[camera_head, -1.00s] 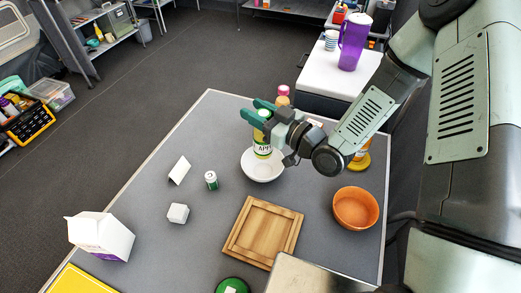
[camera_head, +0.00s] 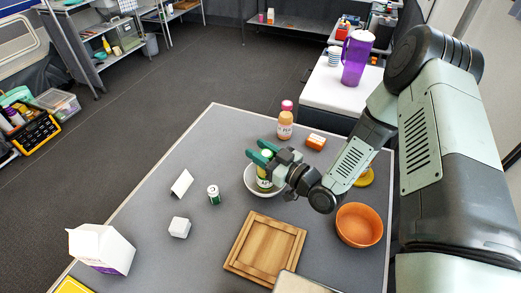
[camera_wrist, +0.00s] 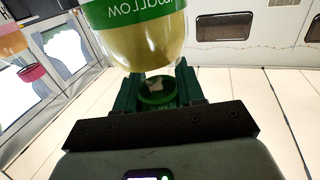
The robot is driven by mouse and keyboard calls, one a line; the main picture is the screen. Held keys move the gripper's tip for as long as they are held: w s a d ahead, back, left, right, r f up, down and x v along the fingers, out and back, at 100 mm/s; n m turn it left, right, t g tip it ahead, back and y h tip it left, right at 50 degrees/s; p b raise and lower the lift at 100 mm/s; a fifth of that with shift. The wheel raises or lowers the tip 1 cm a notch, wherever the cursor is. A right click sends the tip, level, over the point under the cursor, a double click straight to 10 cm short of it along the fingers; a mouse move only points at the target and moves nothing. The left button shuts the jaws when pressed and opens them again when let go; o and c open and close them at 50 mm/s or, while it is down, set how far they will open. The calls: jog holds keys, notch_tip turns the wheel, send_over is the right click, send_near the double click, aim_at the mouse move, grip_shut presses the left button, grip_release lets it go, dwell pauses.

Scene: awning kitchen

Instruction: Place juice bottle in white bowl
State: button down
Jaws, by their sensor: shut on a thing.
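The juice bottle (camera_head: 264,184) has a green cap and a green-and-white label. It stands roughly upright, with its lower part inside the white bowl (camera_head: 249,186). Whether its base touches the bowl floor cannot be told. My gripper (camera_head: 262,155) is shut on the top of the bottle, above the bowl. In the wrist view, the bottle's yellowish body and green label (camera_wrist: 130,12) fill the upper middle. My gripper's fingers (camera_wrist: 158,88) close around the green cap there. My gripper and wrist hide part of the bowl's right side.
A can (camera_head: 214,195) and white cube (camera_head: 179,228) are at left. A wooden tray (camera_head: 240,246) and an orange bowl (camera_head: 359,225) are nearer.

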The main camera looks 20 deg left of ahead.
jog(key=c, duration=0.7)
grip_release()
jog(key=shift+r, duration=0.15)
jog(key=v, duration=1.2)
